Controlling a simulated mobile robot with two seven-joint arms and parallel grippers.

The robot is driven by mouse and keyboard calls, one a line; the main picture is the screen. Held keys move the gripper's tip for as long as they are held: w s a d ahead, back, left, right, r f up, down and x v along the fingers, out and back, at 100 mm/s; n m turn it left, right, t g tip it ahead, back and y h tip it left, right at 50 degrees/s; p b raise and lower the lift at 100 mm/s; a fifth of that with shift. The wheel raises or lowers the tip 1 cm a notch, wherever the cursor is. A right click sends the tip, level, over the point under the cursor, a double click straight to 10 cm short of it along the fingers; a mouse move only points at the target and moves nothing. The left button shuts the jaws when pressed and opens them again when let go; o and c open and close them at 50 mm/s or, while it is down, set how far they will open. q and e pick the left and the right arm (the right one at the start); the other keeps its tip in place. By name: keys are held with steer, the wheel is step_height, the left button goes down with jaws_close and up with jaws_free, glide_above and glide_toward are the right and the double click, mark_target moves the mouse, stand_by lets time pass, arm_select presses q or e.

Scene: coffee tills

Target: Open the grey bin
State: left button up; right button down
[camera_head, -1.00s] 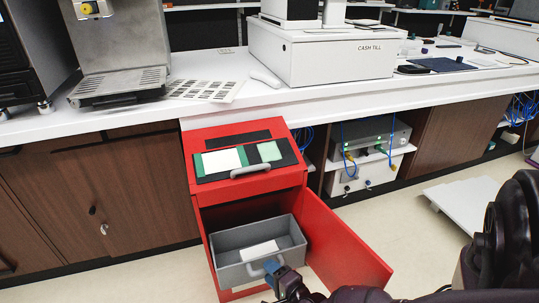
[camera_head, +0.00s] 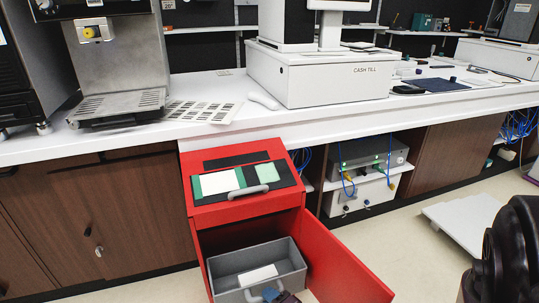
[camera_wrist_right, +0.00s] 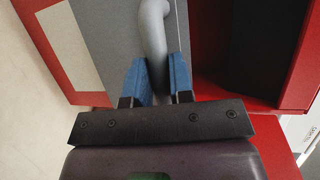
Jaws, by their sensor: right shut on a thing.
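The grey bin (camera_head: 226,270) is an open-topped box low in the front opening of the red cabinet (camera_head: 197,215). A pale card or label (camera_head: 258,275) shows inside it. Its front carries a curved grey handle (camera_head: 250,294), partly cut off by the lower frame edge. My right gripper (camera_head: 284,297) is at this handle. In the right wrist view, the blue fingers (camera_wrist_right: 158,75) are closed around the grey handle (camera_wrist_right: 152,30), in front of the bin's grey face (camera_wrist_right: 105,40). My left gripper is not in view.
The red cabinet door (camera_head: 340,265) hangs open to the right of the bin. A handled flap (camera_head: 248,191) is on the cabinet's sloping top. The white counter (camera_head: 280,118) with the cash till (camera_head: 320,80) runs above. A white panel (camera_head: 470,222) is at right over clear floor.

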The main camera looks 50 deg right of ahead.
steer(key=shift+s+a, duration=0.55)
steer(key=shift+s, duration=0.3)
steer(key=c, duration=1)
jaws_free()
arm_select(q)
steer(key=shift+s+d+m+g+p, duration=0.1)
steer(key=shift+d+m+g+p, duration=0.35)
steer(key=shift+p, duration=0.75)
arm_select(e)
steer(key=v, duration=1)
steer(key=shift+s+r, duration=0.1)
steer(key=shift+s, duration=0.3)
